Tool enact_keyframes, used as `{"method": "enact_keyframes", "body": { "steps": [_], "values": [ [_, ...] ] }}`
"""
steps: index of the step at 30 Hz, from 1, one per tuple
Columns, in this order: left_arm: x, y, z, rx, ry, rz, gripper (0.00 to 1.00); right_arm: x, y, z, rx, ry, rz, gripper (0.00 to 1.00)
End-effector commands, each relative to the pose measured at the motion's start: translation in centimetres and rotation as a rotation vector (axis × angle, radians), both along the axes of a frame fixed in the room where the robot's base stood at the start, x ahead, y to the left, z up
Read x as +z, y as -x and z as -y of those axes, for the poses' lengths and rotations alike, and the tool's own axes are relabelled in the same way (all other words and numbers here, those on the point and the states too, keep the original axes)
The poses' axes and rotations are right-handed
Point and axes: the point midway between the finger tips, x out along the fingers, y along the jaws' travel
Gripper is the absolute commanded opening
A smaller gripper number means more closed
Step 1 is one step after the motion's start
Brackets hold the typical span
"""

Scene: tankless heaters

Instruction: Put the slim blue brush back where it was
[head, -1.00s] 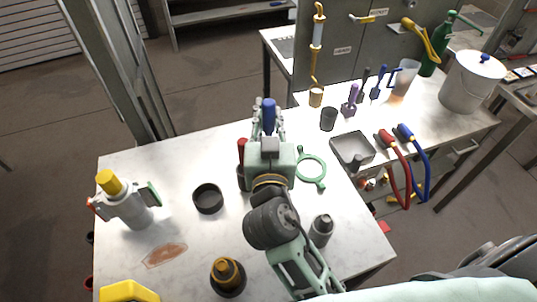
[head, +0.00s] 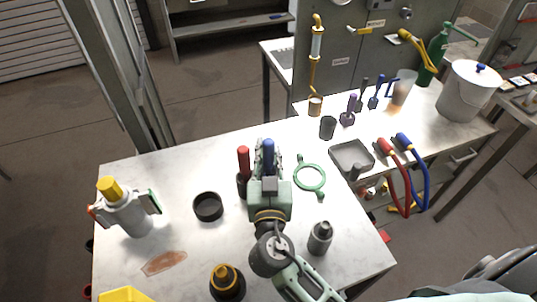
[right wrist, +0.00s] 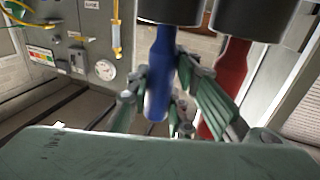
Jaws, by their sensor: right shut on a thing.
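The blue brush (head: 268,155) shows as an upright blue handle between the fingers of my right gripper (head: 267,168), which is shut on it. In the right wrist view the blue handle (right wrist: 159,75) lies between the green fingers, its end at a dark cylinder (right wrist: 171,8). I cannot tell whether that cylinder is a holder or the brush's own head. A red handle (head: 243,160) stands just left of it in a dark base (head: 242,186). The red one also shows in the right wrist view (right wrist: 231,80). My left gripper is not in view.
A green ring (head: 310,180) lies close right of my gripper. A black round dish (head: 208,206) is to the left, a grey bottle (head: 320,238) at the front right. Dark cup (head: 327,127), grey tray (head: 352,155) and several small upright tools (head: 349,110) stand at the back right.

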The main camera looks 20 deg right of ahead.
Motion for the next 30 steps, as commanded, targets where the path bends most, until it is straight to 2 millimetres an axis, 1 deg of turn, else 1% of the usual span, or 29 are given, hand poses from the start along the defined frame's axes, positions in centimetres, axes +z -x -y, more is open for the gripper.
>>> {"method": "enact_keyframes", "body": {
  "steps": [1, 3, 4, 12, 16, 18, 22, 27, 30],
  "values": [
    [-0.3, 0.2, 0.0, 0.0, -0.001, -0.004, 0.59, -0.2, 0.0, 0.0, 0.0, -0.001, 0.0, 0.21],
    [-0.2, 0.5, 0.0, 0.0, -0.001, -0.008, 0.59, -0.1, 0.0, 0.0, 0.0, 0.0, -0.001, 0.27],
    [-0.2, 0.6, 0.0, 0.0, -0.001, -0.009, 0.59, -0.1, 0.0, 0.0, 0.0, 0.0, -0.001, 0.28],
    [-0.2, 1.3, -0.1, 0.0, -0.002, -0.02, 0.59, 0.0, 0.0, 0.0, 0.0, 0.0, -0.001, 0.28],
    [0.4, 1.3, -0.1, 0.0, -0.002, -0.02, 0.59, 0.4, 0.0, 0.0, 0.0, 0.001, 0.0, 0.28],
    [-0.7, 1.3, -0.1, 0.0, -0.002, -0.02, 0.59, -0.3, 1.1, -0.4, 0.002, -0.003, -0.002, 0.28],
    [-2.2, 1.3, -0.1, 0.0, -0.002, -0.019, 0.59, -0.6, 3.7, -1.1, 0.001, -0.005, -0.004, 0.28],
    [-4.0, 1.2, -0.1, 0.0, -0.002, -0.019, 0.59, -0.5, 7.4, -2.1, 0.0, -0.005, -0.004, 0.28],
    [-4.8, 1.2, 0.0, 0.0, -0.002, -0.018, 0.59, -0.4, 9.1, -2.7, 0.0, -0.003, -0.003, 0.28]
  ]
}}
